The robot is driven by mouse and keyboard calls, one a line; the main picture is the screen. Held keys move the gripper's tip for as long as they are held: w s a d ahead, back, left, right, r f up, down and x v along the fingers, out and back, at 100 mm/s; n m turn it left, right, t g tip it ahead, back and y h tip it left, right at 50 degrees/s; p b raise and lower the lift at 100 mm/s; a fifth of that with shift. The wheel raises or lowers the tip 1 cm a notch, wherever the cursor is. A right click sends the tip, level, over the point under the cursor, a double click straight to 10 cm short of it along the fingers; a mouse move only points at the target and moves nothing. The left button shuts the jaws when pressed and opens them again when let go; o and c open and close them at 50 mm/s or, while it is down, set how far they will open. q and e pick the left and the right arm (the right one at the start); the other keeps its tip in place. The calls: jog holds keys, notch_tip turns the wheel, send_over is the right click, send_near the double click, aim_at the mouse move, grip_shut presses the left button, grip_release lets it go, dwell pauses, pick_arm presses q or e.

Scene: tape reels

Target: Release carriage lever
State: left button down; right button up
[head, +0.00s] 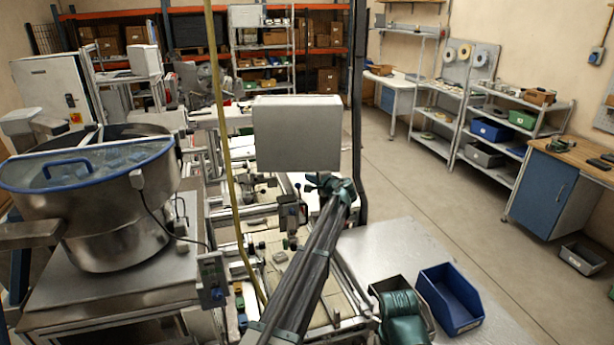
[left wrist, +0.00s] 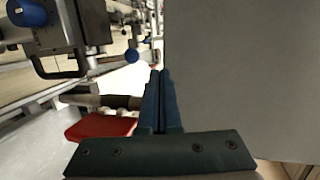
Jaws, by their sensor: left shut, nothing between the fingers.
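My left gripper (head: 328,184) is shut and empty. It is raised over the machine line, just below a grey box-shaped panel (head: 298,132). In the left wrist view its closed fingers (left wrist: 159,78) point past this panel (left wrist: 245,70), which fills the right side; I cannot tell whether they touch. A small blue ball knob (left wrist: 132,55) on a thin rod lies beyond and left of the fingertips, apart from them. A red part (left wrist: 101,126) is lower left. I cannot tell which of these, if any, is the carriage lever.
A steel bowl with a blue rim (head: 88,195) stands at left. A yellow hose (head: 222,130) hangs left of the arm, and a dark post (head: 357,110) rises right of the panel. A blue bin (head: 450,298) sits at the lower right.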

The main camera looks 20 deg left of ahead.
pick_arm(q)
jog(key=s+d+r+p, duration=0.3)
jog(key=r+p, duration=0.1)
jog(key=r, duration=0.1)
jog(key=shift+s+d, duration=0.4)
pick_arm(e)
jog(key=r, duration=0.5)
jog(key=shift+a+r, duration=0.15)
jog(key=shift+a, duration=0.05)
pick_arm(q)
jog(key=s+d+f+n+g+h+b, duration=0.2)
jog(key=s+d+f+b, duration=0.4)
jog(key=s+f, duration=0.6)
jog(key=s+d+f+n+g+h+b, duration=0.2)
jog(key=s+f+b, duration=0.6)
jog(key=s, duration=1.2)
jog(key=s+d+f+n+g+h+b, duration=0.1)
jog(key=s+d+f+g+h+b, duration=0.4)
jog(key=s+d+f, duration=0.5)
jog(key=s+f+g+b, duration=0.1)
jog(key=s+f+b, duration=0.1)
jog(key=s+f, duration=0.5)
jog(key=shift+d+n+g, duration=0.25)
jog(key=shift+n+g, duration=0.05)
jog(key=shift+n, duration=0.1)
pick_arm(e)
notch_tip(320, 180, down, 21)
